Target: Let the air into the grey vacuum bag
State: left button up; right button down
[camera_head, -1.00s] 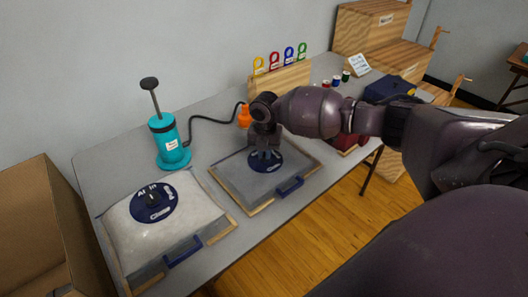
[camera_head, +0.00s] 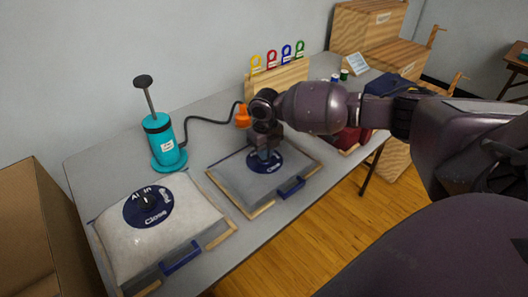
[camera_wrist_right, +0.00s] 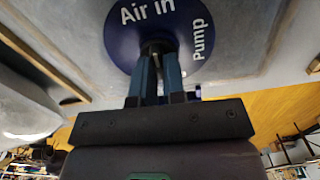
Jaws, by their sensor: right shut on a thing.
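The grey vacuum bag (camera_head: 238,181) lies flat on the table, with a wooden-edged frame and a blue handle (camera_head: 291,187) at its front. Its round dark blue valve dial (camera_head: 268,167) reads "Close" on the near side. In the right wrist view the dial (camera_wrist_right: 198,62) shows "Air in" and "Pump". My right gripper (camera_head: 264,153) is over the dial, fingers pointing down, shut on the small dark knob at its centre. In the right wrist view the fingers (camera_wrist_right: 157,68) meet that knob. The fingers hide which way the knob points. My left gripper is out of view.
A puffed-up white bag (camera_head: 165,236) with a similar dial (camera_head: 148,208) lies to the left. A teal pump (camera_head: 163,145) stands behind, its black hose running to an orange end (camera_head: 242,116) near my right wrist. A wooden rack (camera_head: 280,80) with coloured tags stands at the back.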

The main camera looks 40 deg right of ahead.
jog(key=shift+n, duration=0.5)
jog(key=c, duration=1.2)
grip_release()
